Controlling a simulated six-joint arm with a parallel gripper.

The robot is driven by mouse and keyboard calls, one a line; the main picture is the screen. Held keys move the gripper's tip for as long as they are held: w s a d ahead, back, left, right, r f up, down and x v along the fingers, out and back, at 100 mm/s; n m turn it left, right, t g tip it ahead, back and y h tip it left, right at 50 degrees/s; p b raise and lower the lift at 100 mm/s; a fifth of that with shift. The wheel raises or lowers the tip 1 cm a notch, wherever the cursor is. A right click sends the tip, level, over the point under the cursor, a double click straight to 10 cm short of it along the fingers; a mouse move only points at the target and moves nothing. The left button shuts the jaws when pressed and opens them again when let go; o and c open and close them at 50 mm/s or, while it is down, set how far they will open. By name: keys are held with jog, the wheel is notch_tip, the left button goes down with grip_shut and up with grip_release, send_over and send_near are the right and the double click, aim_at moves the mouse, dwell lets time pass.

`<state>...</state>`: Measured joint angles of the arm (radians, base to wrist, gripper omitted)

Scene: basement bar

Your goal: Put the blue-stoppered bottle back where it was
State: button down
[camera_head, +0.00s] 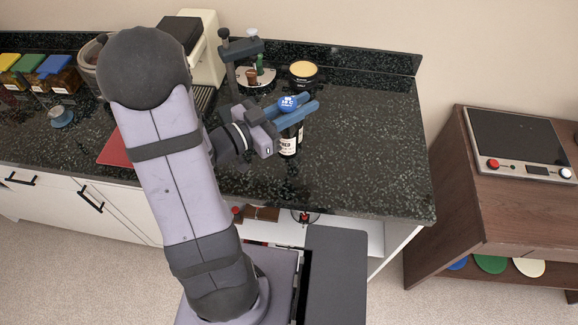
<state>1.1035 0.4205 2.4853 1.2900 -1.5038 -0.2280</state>
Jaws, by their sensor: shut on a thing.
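The blue-stoppered bottle (288,147) is dark with a pale label and a round blue stopper with white lettering. It is upright over the dark speckled counter (355,140). My gripper (302,110) reaches in from the left, and its blue fingers are shut on the bottle just below the stopper. The fingers hide the bottle's neck and upper body. I cannot tell whether the bottle's base touches the counter or is slightly above it.
A dark jar with a yellow top (303,73) stands behind the bottle. A grey stand (240,48) holding small items is behind my gripper, near a cream machine (205,50). Yellow, green and blue-lidded containers (55,66) are far left. The counter's right side is clear.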

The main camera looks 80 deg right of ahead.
notch_tip(320, 180, down, 6)
jog(key=shift+p, duration=0.3)
jog(key=shift+f, duration=0.15)
jog(key=shift+f+p, duration=0.3)
jog(key=shift+f, duration=1.6)
jog(key=shift+f, duration=0.1)
jog(key=c, duration=1.6)
grip_release()
jog(key=shift+c, duration=0.2)
